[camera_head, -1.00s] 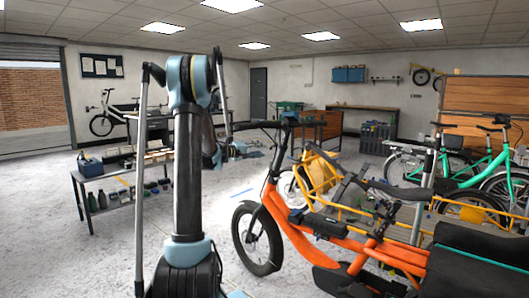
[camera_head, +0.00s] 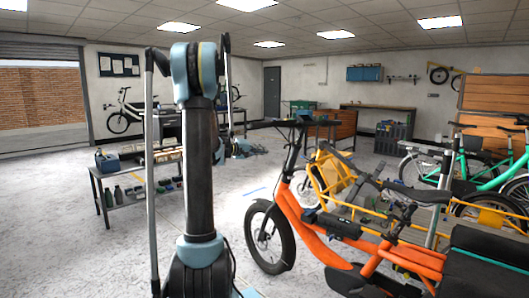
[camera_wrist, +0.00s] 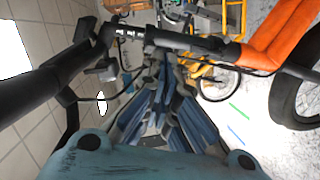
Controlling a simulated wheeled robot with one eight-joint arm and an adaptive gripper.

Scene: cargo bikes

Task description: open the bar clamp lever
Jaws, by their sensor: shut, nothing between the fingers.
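The orange cargo bike (camera_head: 345,248) stands right of my arm, with its dark handlebar (camera_head: 290,122) at the upper middle. In the wrist view the dark handlebar (camera_wrist: 65,68) crosses the upper part of the picture, with a grip at left and a stem area near the orange frame (camera_wrist: 270,45). A small dark lever-like part (camera_wrist: 103,70) hangs by the bar, but I cannot tell if it is the clamp lever. My gripper (camera_wrist: 163,80) is shut and empty, its blue-grey fingers pointing toward the bar. Contact cannot be made out. In the head view my gripper (camera_head: 243,148) is small, near the bar's left end.
A grey workbench (camera_head: 135,170) with bottles and boxes stands at left. A yellow cargo bike (camera_head: 330,178) and green bikes (camera_head: 480,175) crowd the right. Dark cables loop below the handlebar in the wrist view.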

